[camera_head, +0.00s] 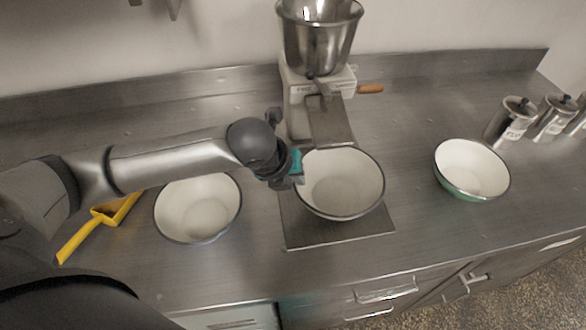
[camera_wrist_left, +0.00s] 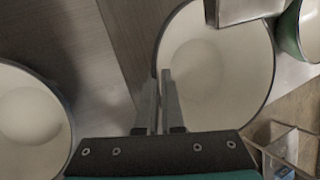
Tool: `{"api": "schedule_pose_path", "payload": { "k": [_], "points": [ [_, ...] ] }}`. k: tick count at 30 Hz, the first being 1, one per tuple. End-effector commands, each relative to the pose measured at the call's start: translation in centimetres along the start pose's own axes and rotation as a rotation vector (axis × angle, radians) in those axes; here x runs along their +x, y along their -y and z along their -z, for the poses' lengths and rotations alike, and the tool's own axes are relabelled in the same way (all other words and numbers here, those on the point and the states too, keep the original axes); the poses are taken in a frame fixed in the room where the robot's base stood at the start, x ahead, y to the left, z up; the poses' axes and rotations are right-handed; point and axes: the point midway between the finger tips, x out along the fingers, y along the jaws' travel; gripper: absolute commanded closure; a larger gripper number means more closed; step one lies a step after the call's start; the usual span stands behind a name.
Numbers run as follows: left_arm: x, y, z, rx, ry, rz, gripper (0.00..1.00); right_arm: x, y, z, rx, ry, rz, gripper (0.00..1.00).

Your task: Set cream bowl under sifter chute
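A cream bowl (camera_head: 341,183) with a dark rim sits upright on the sifter's flat base plate (camera_head: 340,233), below and in front of the sloping metal chute (camera_head: 328,120). My left gripper (camera_head: 297,166) is at the bowl's left rim. In the left wrist view, the two fingers (camera_wrist_left: 160,100) are close together with the rim of the bowl (camera_wrist_left: 222,75) between them. The chute's end (camera_wrist_left: 240,8) shows at the top of that view, over the bowl's edge. My right gripper is not in view.
Another cream bowl (camera_head: 198,208) stands on the counter at left, beside a yellow scoop (camera_head: 98,222). A green-sided bowl (camera_head: 472,170) stands at right. Metal canisters (camera_head: 511,121) line the back right. The counter between the sifter and green-sided bowl is clear.

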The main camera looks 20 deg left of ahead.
Motion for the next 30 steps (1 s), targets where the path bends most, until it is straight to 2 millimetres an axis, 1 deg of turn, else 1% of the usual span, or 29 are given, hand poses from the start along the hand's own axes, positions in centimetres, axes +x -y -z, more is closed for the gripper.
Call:
{"api": "schedule_pose_path", "payload": {
  "k": [1,3,6,10,14,19,21,30],
  "points": [
    [0.4,-0.2,-1.4,-0.004,0.006,0.001,1.0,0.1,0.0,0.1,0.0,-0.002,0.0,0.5],
    [0.8,-0.5,-2.7,-0.005,0.005,0.002,1.0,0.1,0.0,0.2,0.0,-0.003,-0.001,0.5],
    [1.3,-0.8,-4.1,-0.002,0.004,0.002,1.0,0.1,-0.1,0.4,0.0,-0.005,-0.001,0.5],
    [1.6,-1.0,-5.0,-0.001,0.003,0.003,1.0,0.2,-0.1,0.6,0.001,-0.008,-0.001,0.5],
    [2.1,-1.2,-5.0,0.0,0.001,0.004,1.0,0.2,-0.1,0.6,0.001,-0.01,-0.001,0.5],
    [4.2,-2.0,-4.0,-0.002,-0.002,0.002,1.0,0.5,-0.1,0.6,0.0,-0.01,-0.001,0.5],
    [4.7,-2.1,-3.8,-0.001,0.0,0.003,1.0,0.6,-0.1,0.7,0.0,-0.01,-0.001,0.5],
    [4.9,-2.2,-3.8,0.001,0.002,0.003,1.0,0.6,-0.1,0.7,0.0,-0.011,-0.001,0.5]
  ]
}}
